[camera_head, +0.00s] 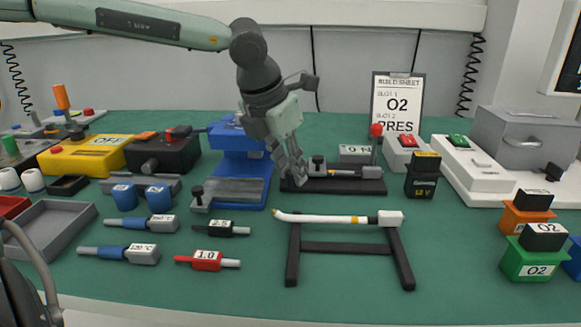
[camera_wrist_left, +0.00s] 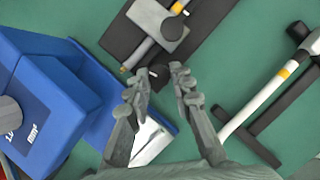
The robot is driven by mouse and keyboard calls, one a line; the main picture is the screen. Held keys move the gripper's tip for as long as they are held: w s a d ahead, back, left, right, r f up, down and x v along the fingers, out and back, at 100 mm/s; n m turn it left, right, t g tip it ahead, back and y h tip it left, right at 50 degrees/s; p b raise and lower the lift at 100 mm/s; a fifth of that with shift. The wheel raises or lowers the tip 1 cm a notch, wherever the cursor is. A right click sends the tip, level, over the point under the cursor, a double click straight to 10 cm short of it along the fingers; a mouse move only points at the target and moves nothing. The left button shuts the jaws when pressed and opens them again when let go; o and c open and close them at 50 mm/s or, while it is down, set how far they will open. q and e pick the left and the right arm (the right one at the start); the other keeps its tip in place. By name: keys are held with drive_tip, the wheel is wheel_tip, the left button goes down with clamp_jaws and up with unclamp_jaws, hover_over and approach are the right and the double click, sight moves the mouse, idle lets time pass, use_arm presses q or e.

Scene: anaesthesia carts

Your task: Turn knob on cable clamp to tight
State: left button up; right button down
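A black fixture base (camera_head: 345,185) near the middle of the table carries a grey clamp block with a small black knob (camera_head: 318,160), which I take to be the cable clamp. Knob contact is not visible.
A blue stand (camera_head: 238,160) is close left of the gripper. A black rack (camera_head: 347,247) with a white tube (camera_head: 325,218) stands in front. A red-tipped lever (camera_head: 376,131) rises at the fixture's right end. Open green table lies at the front.

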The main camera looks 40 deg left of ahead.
use_arm(q)
clamp_jaws()
drive_tip(key=shift+a+f+m+b, duration=0.1)
drive_tip(key=shift+m+b, duration=0.25)
drive_tip(key=shift+m, duration=0.25)
drive_tip(key=shift+m+h, duration=0.6)
drive_tip(key=shift+m, duration=0.4)
use_arm(e)
drive_tip(key=shift+r, duration=1.05)
use_arm(q)
drive_tip(key=o, duration=0.7)
unclamp_jaws()
drive_tip(key=shift+n, duration=0.3)
use_arm(e)
drive_tip(key=shift+r, duration=0.1)
